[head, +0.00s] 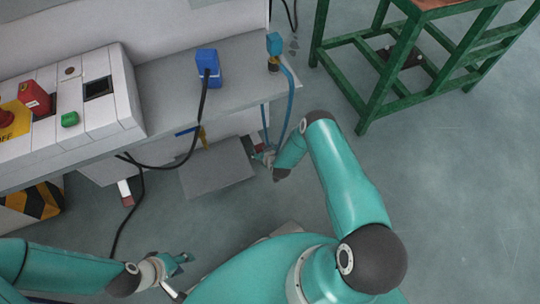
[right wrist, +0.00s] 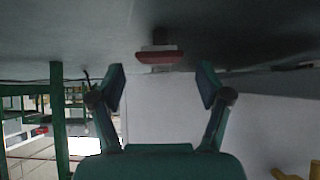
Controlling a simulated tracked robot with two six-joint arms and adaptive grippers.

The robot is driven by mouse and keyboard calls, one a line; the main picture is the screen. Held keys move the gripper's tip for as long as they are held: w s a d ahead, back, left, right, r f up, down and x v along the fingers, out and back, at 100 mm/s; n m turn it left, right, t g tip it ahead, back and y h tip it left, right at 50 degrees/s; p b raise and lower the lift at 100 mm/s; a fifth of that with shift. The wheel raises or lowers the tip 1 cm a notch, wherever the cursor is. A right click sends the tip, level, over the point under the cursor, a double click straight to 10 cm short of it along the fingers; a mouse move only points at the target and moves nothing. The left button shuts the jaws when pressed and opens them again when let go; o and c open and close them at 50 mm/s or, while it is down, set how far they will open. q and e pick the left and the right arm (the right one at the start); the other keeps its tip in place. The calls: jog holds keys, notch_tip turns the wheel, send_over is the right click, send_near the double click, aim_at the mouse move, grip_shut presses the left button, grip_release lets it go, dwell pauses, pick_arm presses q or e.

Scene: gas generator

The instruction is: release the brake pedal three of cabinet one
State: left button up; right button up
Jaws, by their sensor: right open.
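The cabinet (head: 170,110) is a grey-white console with a ledge. A pedal with a white and dark red end (head: 126,192) sticks out low under the ledge at the left. My right gripper (head: 262,156) is low by the cabinet's right end, beside another small red and white part, mostly hidden. In the right wrist view my right gripper (right wrist: 162,88) is open, and a red pedal with a white part (right wrist: 158,56) shows ahead between the fingertips, apart from them. My left gripper (head: 182,260) is over the floor at the lower left; its finger opening is unclear.
A grey plate (head: 218,174) lies below the ledge. A green frame table (head: 385,105) stands at the upper right. The floor at the right is clear.

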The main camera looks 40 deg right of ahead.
jog(key=v, duration=1)
jog(key=shift+s, duration=0.15)
jog(key=s+a+r+g+y, duration=0.35)
jog(key=s+a+r, duration=0.25)
jog(key=s+a, duration=0.3)
jog(key=s+a+r+g+y, duration=0.2)
jog(key=s+a+r+g, duration=0.3)
jog(key=s+a+r, duration=0.3)
notch_tip(320, 180, up, 31)
jog(key=s+a+p, duration=0.1)
jog(key=p, duration=3.1)
jog(key=shift+s, duration=0.15)
jog(key=shift+a+g+y, duration=0.2)
jog(key=shift+g+y, duration=0.05)
